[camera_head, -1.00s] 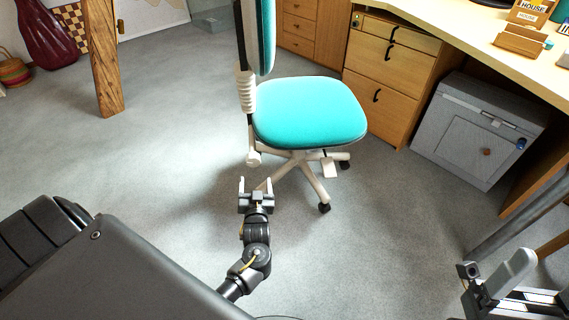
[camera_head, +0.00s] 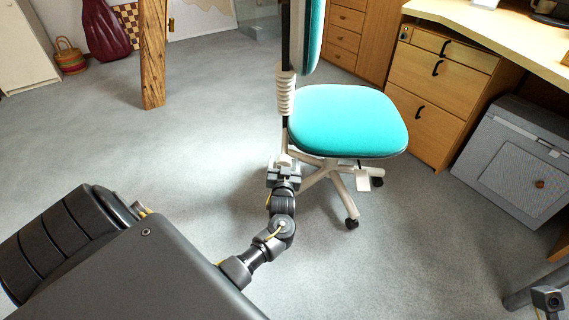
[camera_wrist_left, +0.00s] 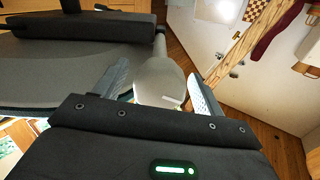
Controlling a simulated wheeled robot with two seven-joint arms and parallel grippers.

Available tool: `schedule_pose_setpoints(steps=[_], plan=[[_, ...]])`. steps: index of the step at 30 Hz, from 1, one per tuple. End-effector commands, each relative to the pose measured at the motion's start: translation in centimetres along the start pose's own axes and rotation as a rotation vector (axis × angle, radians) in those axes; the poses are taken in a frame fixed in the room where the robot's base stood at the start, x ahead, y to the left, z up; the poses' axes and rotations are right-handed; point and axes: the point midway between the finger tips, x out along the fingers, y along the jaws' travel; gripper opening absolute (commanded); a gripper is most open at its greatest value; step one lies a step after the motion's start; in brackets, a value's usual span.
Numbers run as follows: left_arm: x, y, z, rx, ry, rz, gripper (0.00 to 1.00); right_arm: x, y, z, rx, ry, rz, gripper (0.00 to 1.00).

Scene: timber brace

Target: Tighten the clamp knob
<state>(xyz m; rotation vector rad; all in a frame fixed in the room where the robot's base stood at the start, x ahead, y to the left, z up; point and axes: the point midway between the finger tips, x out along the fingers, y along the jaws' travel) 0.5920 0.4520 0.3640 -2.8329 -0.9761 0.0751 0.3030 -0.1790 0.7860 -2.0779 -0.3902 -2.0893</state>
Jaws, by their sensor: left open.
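The pale clamp knob (camera_wrist_left: 160,82) sits low behind the chair's back support. In the left wrist view it lies between my two grey fingers, which are spread on either side of it. I cannot tell if they touch it. My left gripper (camera_head: 284,168) is open at the knob, at the foot of the backrest post in the head view, where it largely hides the knob. The chair has a turquoise seat (camera_head: 347,121) and a white ribbed post sleeve (camera_head: 285,94). The fingers of my right gripper are out of view; only a piece of that arm shows at the lower right corner.
The chair's white legs and casters (camera_head: 351,223) spread on the grey carpet. A wooden drawer cabinet (camera_head: 440,85) and a grey box (camera_head: 510,160) stand under the desk at right. A timber post (camera_head: 152,55) stands at left. The carpet between post and chair is clear.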

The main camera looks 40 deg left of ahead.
Motion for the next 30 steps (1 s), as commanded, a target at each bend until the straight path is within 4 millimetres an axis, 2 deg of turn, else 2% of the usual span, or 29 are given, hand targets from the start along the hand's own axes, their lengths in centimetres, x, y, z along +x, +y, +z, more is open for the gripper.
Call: schedule_pose_setpoints(steps=[3,12,22,30], plan=[[0.74,-0.04,0.03,0.001,0.001,-0.001,0.70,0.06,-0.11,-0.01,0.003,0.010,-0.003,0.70],[0.89,-0.05,-0.05,0.000,0.000,-0.001,0.70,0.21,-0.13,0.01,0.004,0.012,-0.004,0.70],[0.87,-0.04,-0.04,0.000,0.000,-0.001,0.27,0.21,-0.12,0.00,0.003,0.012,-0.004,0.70],[0.87,-0.08,-0.18,0.025,-0.001,-0.001,0.25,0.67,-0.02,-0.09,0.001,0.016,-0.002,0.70]])
